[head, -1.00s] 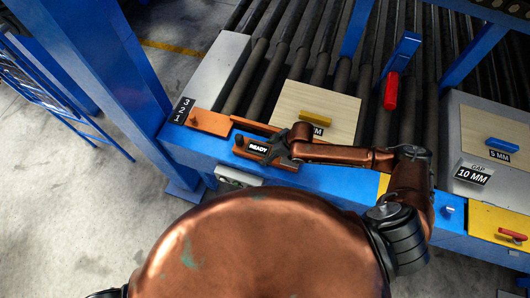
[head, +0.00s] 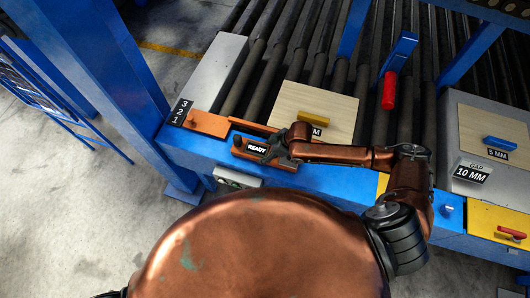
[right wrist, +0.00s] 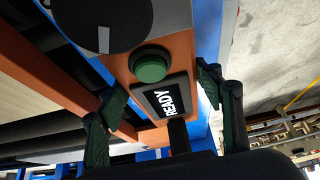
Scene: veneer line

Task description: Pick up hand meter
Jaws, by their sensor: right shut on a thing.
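The hand meter (head: 247,152) is an orange box with a dark display reading READY, at the front edge of the blue line frame. In the right wrist view, the green-padded fingers of my right gripper (right wrist: 162,90) lie on either side of the meter's body. Whether it is clear of the surface below, I cannot tell. My left gripper is not in view.
An orange strip (head: 207,123) lies just behind the meter beside a label (head: 181,112) with 3, 2, 1. Behind are a veneer board (head: 310,105) with a yellow handle, dark rollers (head: 270,60) and a red handle (head: 389,92). A 10 MM sign (head: 472,173) stands at right.

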